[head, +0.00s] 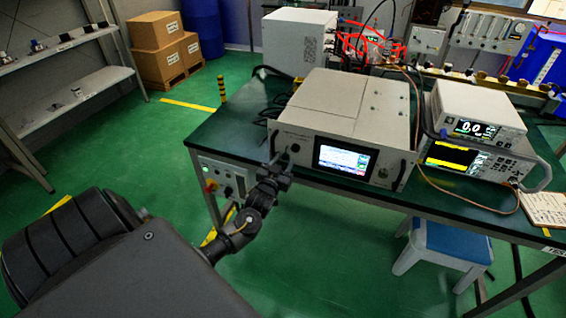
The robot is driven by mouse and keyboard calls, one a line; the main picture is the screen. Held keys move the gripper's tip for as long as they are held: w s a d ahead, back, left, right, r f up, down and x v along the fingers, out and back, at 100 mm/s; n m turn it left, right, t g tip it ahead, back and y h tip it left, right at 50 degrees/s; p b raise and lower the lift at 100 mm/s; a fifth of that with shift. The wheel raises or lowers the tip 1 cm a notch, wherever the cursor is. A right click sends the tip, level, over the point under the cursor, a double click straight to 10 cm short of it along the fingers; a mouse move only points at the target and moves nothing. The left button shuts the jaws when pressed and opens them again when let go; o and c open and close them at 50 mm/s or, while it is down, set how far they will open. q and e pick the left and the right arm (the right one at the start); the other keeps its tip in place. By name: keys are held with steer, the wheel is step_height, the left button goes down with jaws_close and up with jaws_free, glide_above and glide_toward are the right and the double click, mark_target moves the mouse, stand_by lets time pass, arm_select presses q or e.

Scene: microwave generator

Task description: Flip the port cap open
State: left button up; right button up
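The microwave generator (340,108) is a light grey box on the green-topped bench, with a lit screen (343,159) on its front panel. A small dark round part (295,148) shows on the panel left of the screen. It may be the port cap, but it is too small to tell whether it is open or shut. My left gripper (276,166) is at the lower left corner of the panel, just below and left of that dark part. Its fingers are dark and small, so I cannot tell their opening or any contact. My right gripper is not in view.
Dark handles stand out at both ends of the panel, the right one (401,175) clear of my gripper. Stacked instruments (478,115) with a looping cable are on the right. A blue stool (445,243) stands below the bench's front edge.

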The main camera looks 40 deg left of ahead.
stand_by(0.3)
arm_select(q)
steer(key=shift+f+n+b, duration=0.1)
steer(key=shift+n+b, duration=0.3)
steer(key=shift+s+d+n+b, duration=0.4)
steer(key=shift+n+b, duration=0.05)
steer(key=shift+n, duration=0.45)
steer(key=v, duration=1)
steer(key=s+d+f+m+g+h+p, duration=0.1)
steer(key=s+f, duration=0.3)
steer(key=f, duration=0.6)
steer(key=s+d+f+m+g+h+p, duration=0.1)
steer(key=s+d+f+m+g, duration=0.1)
steer(key=f, duration=0.8)
steer(key=s+d+f+m+g+h+p, duration=0.1)
steer(key=s+d+f+g, duration=0.2)
steer(key=f, duration=0.7)
steer(key=shift+s+d+f+m+g+h+p, duration=0.35)
steer(key=shift+s+g, duration=0.75)
steer(key=shift+s, duration=0.8)
steer(key=shift+d+r, duration=0.1)
